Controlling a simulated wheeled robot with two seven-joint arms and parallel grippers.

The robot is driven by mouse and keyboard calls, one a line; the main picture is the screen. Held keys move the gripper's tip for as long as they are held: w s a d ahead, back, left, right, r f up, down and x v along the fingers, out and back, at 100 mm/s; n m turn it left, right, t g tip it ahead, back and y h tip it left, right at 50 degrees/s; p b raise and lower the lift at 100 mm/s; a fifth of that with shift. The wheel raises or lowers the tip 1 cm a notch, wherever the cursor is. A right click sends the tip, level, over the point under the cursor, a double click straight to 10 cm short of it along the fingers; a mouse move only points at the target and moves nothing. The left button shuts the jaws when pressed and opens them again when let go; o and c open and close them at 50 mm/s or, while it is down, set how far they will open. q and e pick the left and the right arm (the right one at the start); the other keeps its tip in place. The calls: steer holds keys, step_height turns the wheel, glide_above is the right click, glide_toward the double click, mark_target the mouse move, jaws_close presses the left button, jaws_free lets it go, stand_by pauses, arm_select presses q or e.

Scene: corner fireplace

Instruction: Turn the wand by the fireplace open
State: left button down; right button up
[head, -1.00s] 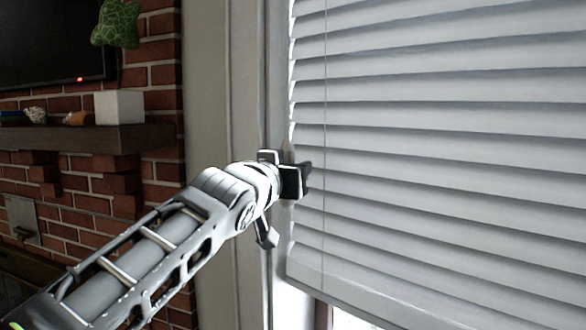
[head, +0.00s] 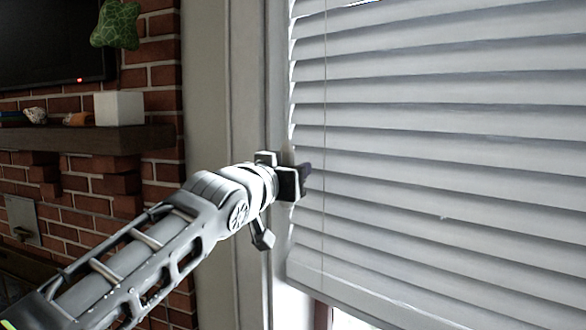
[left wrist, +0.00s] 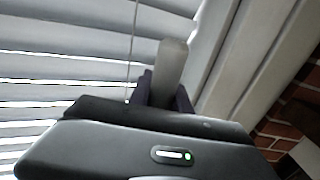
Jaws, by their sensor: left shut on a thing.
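The wand (left wrist: 172,62) is a pale, translucent rod in the left wrist view. It stands up between the two dark fingers of my left gripper (left wrist: 163,92), which is shut on it. In the head view my left gripper (head: 303,172) is at the left edge of the white window blind (head: 430,150), and its body hides most of the wand. The blind's slats are tilted and overlap closely, with bright slivers along the left edge and at the top. My right gripper is in neither view.
A window frame (head: 237,90) runs upright left of the blind. Further left is a brick fireplace wall (head: 160,75) with a dark mantel (head: 90,139) bearing a white box (head: 119,107). A thin cord (head: 324,120) hangs in front of the slats.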

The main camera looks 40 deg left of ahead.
arm_select(q)
steer(key=shift+s+d+m+g+h+p, duration=0.15)
steer(key=shift+d+m+g+h+p, duration=0.6)
steer(key=shift+m+h, duration=1.85)
steer(key=shift+s+d+m+g+h+p, duration=0.25)
steer(key=shift+m+g+h+p, duration=1.2)
steer(key=shift+h, duration=2.1)
steer(key=shift+s+d+m+g+h+p, duration=0.1)
steer(key=shift+d+m+g+h+p, duration=0.45)
steer(key=shift+m+h, duration=2.2)
steer(key=shift+g+h, duration=0.25)
steer(key=shift+h, duration=0.15)
steer(key=c, duration=1.2)
jaws_free()
steer(key=shift+f+n+t+y, duration=0.1)
steer(key=shift+n+t+y, duration=0.3)
steer(key=shift+n, duration=0.2)
